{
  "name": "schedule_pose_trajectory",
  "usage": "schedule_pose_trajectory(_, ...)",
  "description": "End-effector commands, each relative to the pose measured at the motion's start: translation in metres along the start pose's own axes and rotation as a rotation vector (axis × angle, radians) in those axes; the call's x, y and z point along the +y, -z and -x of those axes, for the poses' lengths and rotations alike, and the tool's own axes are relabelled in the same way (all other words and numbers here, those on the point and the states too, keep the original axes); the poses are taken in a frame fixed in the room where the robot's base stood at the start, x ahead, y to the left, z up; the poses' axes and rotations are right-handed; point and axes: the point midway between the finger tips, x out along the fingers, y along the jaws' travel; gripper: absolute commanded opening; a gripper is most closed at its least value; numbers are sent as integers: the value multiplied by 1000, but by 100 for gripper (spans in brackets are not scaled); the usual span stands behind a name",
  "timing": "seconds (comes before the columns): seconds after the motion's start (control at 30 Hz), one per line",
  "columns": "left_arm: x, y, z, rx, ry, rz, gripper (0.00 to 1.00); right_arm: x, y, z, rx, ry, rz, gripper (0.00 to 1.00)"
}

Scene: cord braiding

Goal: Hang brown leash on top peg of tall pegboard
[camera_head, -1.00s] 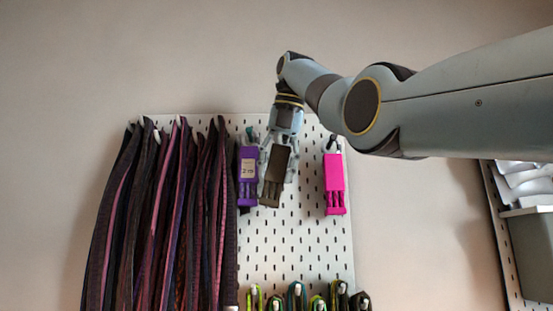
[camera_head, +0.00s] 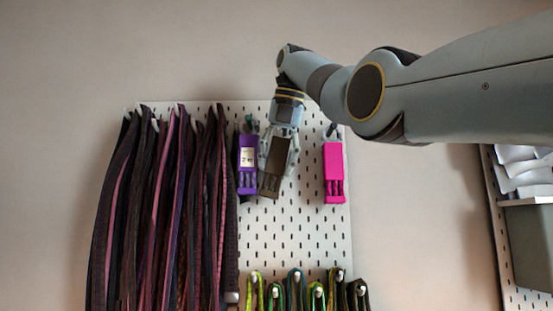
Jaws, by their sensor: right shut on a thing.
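The brown leash (camera_head: 270,182) shows as a flat brown pack, a little tilted, near the top of the white pegboard (camera_head: 298,225). My right gripper (camera_head: 277,155) comes down from above and is shut on the leash at its upper part. The leash is just right of a purple pack and partly hides the board behind it. The peg behind the gripper is hidden, so I cannot tell whether the leash touches it. My left gripper is not in view.
A purple pack (camera_head: 247,162) hangs close on the left and a pink pack (camera_head: 333,172) hangs on the right. Dark and pink straps (camera_head: 165,210) hang at the left. Several green and yellow loops (camera_head: 296,288) are below.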

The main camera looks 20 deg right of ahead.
Motion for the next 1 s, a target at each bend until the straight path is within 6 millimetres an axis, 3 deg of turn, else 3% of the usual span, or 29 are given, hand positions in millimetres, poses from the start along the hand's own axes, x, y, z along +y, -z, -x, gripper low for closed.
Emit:
schedule_pose_trajectory(0.37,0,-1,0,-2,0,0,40,-2,0,-5,6,4,-3,4)
schedule_pose_trajectory(0.4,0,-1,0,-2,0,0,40,-2,0,-5,6,4,-3,43)
schedule_pose_trajectory(0.6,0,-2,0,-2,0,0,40,-2,0,-5,7,4,-3,68)
schedule_pose_trajectory(1.0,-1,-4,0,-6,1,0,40,-2,1,-3,7,4,-3,68)
